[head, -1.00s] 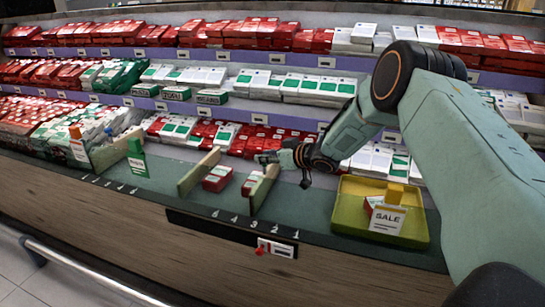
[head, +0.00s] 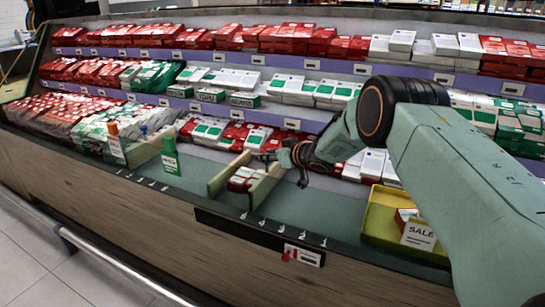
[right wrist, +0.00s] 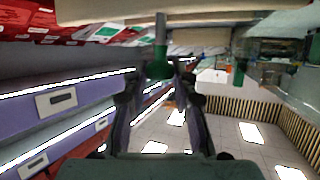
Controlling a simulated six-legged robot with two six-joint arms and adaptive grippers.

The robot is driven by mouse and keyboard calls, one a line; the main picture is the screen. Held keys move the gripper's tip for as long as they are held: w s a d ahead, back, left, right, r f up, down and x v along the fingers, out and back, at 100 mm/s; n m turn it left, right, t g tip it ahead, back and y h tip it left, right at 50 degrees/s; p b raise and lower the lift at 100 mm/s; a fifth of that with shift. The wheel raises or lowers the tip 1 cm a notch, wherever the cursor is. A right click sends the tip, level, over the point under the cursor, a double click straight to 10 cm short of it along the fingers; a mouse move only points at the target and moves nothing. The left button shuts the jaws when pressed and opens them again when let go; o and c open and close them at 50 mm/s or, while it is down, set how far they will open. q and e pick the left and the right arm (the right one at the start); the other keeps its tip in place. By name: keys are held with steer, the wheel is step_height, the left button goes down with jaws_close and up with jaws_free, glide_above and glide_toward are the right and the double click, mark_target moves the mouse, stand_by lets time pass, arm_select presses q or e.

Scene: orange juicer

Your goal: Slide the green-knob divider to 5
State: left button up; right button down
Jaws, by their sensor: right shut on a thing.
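The divider (head: 265,188) is a thin pale board standing upright on the dark green shelf floor (head: 320,205). My right gripper (head: 268,157) is at its back end, reaching in from the right. In the right wrist view the fingers (right wrist: 158,72) close around a green knob (right wrist: 159,60) below a pale board edge (right wrist: 150,10). In the head view the knob is hidden by the gripper. The divider's front end stands near the leftmost marks of the number strip (head: 243,216); the digits are too blurred to read surely. My left gripper is out of view.
A second pale divider (head: 226,174) stands close on the left, with red and white boxes (head: 243,178) between the two. A yellow-green tray (head: 378,200) with a SALE card (head: 418,236) is at the right. A green tag (head: 170,155) stands farther left. Floor right of the divider is clear.

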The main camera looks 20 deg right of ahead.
steer(key=shift+a+r, duration=0.1)
steer(key=shift+a, duration=0.1)
steer(key=c, duration=1.5)
jaws_free()
steer(key=shift+o, duration=1.4)
steer(key=shift+w, duration=0.2)
steer(key=shift+o, duration=0.8)
steer(key=shift+s, duration=0.1)
steer(key=shift+s+d, duration=0.15)
steer(key=v, duration=1.1)
steer(key=shift+s, duration=0.35)
steer(key=shift+r, duration=0.15)
